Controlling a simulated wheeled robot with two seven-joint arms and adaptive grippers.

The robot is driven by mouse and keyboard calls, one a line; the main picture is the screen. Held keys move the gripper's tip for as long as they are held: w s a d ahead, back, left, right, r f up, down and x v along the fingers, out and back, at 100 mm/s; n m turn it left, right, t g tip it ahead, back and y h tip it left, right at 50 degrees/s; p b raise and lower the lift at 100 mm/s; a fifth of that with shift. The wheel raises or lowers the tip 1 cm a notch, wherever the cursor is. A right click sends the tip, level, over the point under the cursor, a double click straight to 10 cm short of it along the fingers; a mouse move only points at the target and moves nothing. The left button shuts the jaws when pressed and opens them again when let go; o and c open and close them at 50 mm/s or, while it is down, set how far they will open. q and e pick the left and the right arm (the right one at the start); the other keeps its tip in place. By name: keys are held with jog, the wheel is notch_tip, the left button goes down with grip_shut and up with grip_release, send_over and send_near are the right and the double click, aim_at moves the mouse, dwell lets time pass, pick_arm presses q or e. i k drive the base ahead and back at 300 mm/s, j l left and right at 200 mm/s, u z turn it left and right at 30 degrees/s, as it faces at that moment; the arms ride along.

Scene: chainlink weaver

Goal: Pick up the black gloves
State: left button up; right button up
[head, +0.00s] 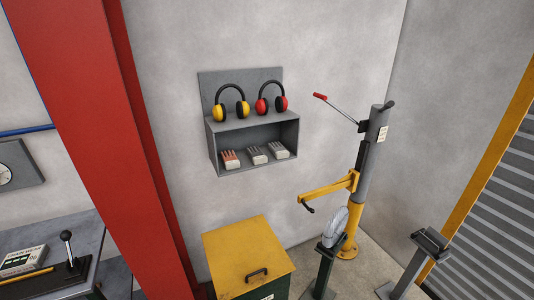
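A grey wall shelf (213,150) hangs on the back wall in the head view. Inside it lie three small glove bundles side by side. The left gloves (230,159) show red-orange fingers with a pale cuff. The middle gloves (256,155) and the right gloves (278,151) show dark grey fingers with pale cuffs. They are too small to tell clearly whether either dark pair is black. Neither of my grippers is in view.
Yellow earmuffs (218,112) and red earmuffs (281,103) sit on the shelf top. A yellow-topped cabinet (240,250) stands below. A red column (100,110) rises at left. A grey and yellow lifting post (373,150) and dark stands (405,275) occupy the right.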

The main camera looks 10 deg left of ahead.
aim_at(258, 158)
jog(key=i+l, duration=0.45)
jog(key=l, duration=0.3)
jog(key=i+l, duration=0.45)
jog(key=l, duration=0.3)
